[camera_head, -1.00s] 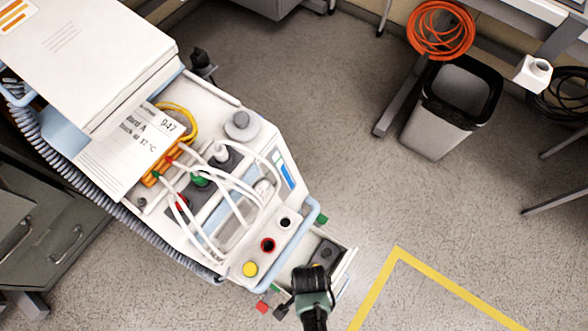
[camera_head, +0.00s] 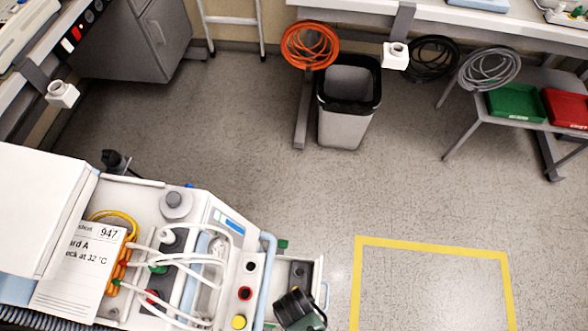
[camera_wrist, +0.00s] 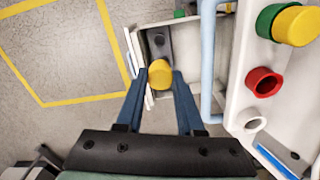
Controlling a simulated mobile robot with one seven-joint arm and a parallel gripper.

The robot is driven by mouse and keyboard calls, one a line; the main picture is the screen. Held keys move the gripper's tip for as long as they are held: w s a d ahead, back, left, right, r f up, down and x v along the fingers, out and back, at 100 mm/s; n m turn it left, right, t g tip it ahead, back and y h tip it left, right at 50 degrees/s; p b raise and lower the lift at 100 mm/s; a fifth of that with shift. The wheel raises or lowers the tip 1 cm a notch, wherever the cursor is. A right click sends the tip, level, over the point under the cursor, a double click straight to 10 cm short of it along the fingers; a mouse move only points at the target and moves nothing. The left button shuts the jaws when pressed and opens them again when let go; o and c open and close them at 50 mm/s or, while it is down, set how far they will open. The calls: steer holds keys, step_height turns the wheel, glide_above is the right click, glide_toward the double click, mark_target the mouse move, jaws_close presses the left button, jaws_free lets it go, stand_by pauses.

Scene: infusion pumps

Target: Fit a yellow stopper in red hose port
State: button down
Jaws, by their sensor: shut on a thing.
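My gripper (camera_wrist: 159,86) is shut on a yellow stopper (camera_wrist: 160,72), held between the tips of its two blue fingers. In the head view my gripper's dark wrist end (camera_head: 299,308) is at the lower middle, over the pump cart's side tray, and hides the stopper. The red hose port (camera_wrist: 264,83) is an open red ring with a dark hole, right of the gripper in the wrist view and apart from the stopper. It also shows in the head view (camera_head: 245,293). Another yellow stopper (camera_wrist: 296,25) sits in a green-ringed port beside it.
A white port (camera_wrist: 255,124) is on the other side of the red one. A light blue rail (camera_wrist: 208,60) runs between the side tray (camera_head: 317,270) and the port panel. White hoses (camera_head: 190,262) loop over the cart. The floor to the right, with yellow tape (camera_head: 430,246), is clear.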

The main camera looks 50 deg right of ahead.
step_height(320, 180, up, 12)
steer(key=p, duration=0.8)
steer(key=w+a+b, duration=0.6)
steer(key=w+b, duration=0.1)
steer(key=w, duration=0.5)
steer(key=shift+d+f+b, duration=0.15)
steer(key=shift+f+b, duration=0.5)
steer(key=shift+f, duration=0.75)
steer(key=shift+d+f+b, duration=0.1)
steer(key=shift+f+b, duration=0.55)
steer(key=shift+f, duration=0.7)
steer(key=shift+f+b, duration=0.9)
steer(key=shift+f, duration=0.7)
steer(key=shift+c, duration=2.2)
jaws_free()
steer(key=shift+r, duration=0.1)
